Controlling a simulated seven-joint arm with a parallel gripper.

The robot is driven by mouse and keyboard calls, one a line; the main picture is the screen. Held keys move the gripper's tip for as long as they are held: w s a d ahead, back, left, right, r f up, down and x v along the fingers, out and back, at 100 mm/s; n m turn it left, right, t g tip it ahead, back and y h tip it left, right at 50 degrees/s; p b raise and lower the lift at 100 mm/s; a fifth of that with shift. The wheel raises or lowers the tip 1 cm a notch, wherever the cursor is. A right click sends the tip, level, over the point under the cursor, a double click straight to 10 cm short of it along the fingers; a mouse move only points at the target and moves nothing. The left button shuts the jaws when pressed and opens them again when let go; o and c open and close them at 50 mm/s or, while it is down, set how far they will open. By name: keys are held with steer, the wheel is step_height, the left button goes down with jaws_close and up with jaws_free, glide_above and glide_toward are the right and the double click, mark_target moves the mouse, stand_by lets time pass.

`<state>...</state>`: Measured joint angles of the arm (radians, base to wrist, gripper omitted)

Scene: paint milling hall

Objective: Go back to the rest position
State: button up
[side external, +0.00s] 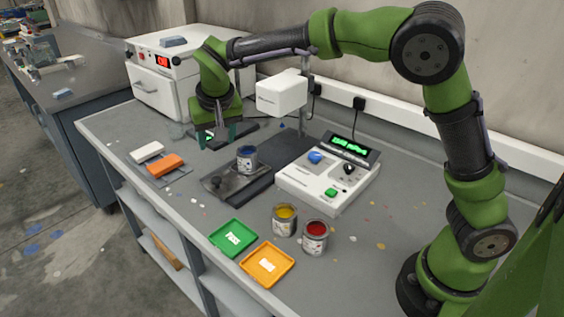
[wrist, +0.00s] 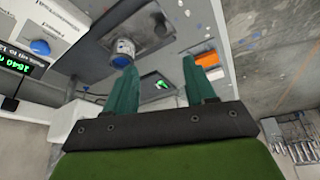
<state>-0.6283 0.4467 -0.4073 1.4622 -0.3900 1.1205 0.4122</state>
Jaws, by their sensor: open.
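My gripper (side external: 217,134) hangs above the far part of the grey bench, over a dark flat device with a small green display (side external: 209,136). In the wrist view its two green fingers (wrist: 160,88) are apart, with nothing between them. A can of blue paint (side external: 247,158) stands on a dark plate (side external: 224,184), nearer the camera than my gripper; it also shows in the wrist view (wrist: 123,52). My arm arches over the bench from its base at the lower right.
A white control box (side external: 328,182) with knobs stands mid-bench. Yellow (side external: 285,219) and red (side external: 315,237) paint cans, green (side external: 233,254) and orange (side external: 267,278) trays sit in front. An orange block (side external: 165,165) and white block (side external: 147,152) lie left. A white oven (side external: 158,91) stands behind.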

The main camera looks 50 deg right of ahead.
steer(key=s+d+r+t+y, duration=0.1)
steer(key=s+d, duration=0.2)
steer(key=s, duration=0.5)
steer(key=s+d+r+t+y, duration=0.1)
steer(key=s+d, duration=0.1)
steer(key=s, duration=0.7)
steer(key=s+d+r+t+y, duration=0.1)
steer(key=s+d+r, duration=0.1)
steer(key=s, duration=0.7)
steer(key=shift+s+d+n+y, duration=0.3)
steer(key=shift+d+y, duration=0.1)
steer(key=shift+d, duration=0.45)
